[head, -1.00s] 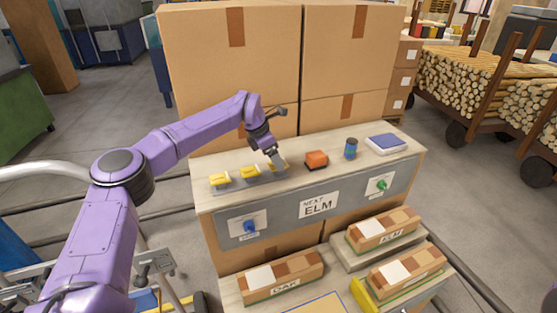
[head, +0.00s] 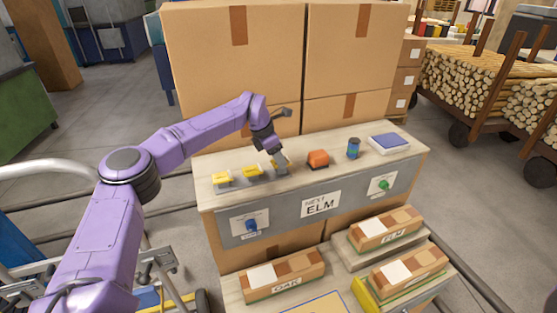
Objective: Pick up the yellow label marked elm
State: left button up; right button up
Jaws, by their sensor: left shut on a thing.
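Several yellow labels stand in a row on the left part of the wooden bench top. The left yellow label (head: 221,178) and the middle yellow label (head: 251,171) are free of the gripper. My left gripper (head: 281,164) is shut on the third yellow label (head: 274,164), at the right end of the row; the fingers hide most of it. I cannot read any writing on the labels. A sign on the bench front (head: 320,204) reads "NEXT ELM". My right gripper is not in view.
An orange block (head: 318,158), a blue-green can (head: 353,148) and a blue-white pad (head: 389,143) stand right of the gripper. Large cardboard boxes (head: 235,75) rise behind the bench. Blue (head: 251,225) and green (head: 384,184) knobs stick out in front. Wood bundles marked OAK (head: 285,276) and ELM (head: 386,230) lie below.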

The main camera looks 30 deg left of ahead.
pick_arm(q)
jog(key=s+d+r+b, duration=0.3)
jog(key=s+r+b, duration=0.4)
jog(key=s+r, duration=0.5)
jog(key=shift+s+d+r, duration=0.15)
jog(key=shift+s+r, duration=0.05)
jog(key=shift+s, duration=0.65)
